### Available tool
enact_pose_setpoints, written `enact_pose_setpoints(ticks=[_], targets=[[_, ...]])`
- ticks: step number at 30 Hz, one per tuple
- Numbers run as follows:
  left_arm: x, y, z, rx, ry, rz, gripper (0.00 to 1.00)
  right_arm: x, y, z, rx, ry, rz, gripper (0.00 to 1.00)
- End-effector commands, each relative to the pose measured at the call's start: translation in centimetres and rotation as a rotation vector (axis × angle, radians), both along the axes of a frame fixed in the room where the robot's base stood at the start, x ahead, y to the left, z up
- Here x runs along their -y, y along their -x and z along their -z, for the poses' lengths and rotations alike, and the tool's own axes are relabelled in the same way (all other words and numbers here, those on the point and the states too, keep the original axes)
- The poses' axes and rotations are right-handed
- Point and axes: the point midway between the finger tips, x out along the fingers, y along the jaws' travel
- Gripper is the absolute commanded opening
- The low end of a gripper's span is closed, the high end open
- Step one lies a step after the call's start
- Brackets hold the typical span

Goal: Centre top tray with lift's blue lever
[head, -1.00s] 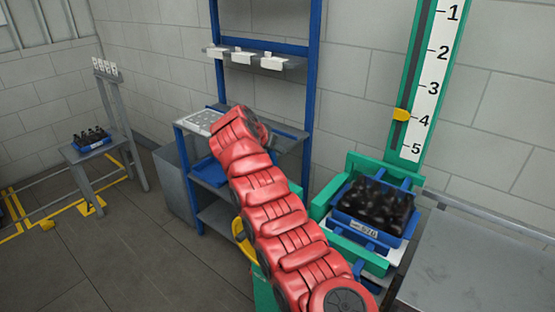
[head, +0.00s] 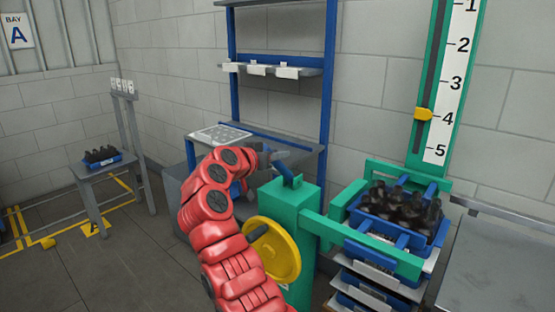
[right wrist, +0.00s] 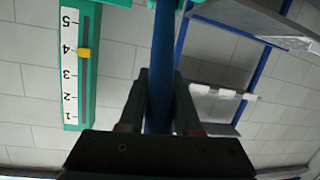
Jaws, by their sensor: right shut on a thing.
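The lift is a green post (head: 285,215) with a blue lever (head: 287,170) on top and a yellow handwheel (head: 272,250) on its side. My right gripper (head: 272,158) is at the lever. In the right wrist view the lever (right wrist: 163,50) stands between the two fingers of my gripper (right wrist: 162,92), which is shut on it. The top tray (head: 372,228) is blue, full of dark bottles (head: 405,205), and sits by the lift's green frame (head: 375,252) above other trays. I cannot tell whether it is centred. My left gripper is not in view.
A green post with a scale (head: 450,80) has a yellow pointer (head: 423,114) near 4. A grey table (head: 500,260) stands at right, and a blue rack (head: 330,80) behind the lift. At left, a small stand (head: 97,172) holds another blue crate (head: 103,162).

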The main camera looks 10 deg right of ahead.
Motion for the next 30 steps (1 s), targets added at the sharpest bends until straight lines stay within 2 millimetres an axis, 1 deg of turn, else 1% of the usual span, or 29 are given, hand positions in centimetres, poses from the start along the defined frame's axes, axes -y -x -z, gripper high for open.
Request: enact_pose_setpoints(ticks=[11,12,16,17,26,30], targets=[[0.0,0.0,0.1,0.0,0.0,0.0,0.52,-0.1,0.0,0.3,-0.003,0.003,-0.001,0.0],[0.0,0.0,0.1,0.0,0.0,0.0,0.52,-0.1,0.0,0.3,-0.003,0.003,-0.001,0.36],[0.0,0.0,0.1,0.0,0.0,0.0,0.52,-0.1,0.0,0.3,-0.002,0.003,-0.001,0.59],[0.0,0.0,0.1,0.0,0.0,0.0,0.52,-0.1,0.0,0.3,-0.002,0.003,-0.001,0.62],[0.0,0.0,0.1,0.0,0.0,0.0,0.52,-0.2,0.1,0.2,0.0,0.004,-0.001,0.62],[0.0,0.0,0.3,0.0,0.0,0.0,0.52,-1.2,0.9,-0.1,0.002,0.005,-0.005,0.62]])
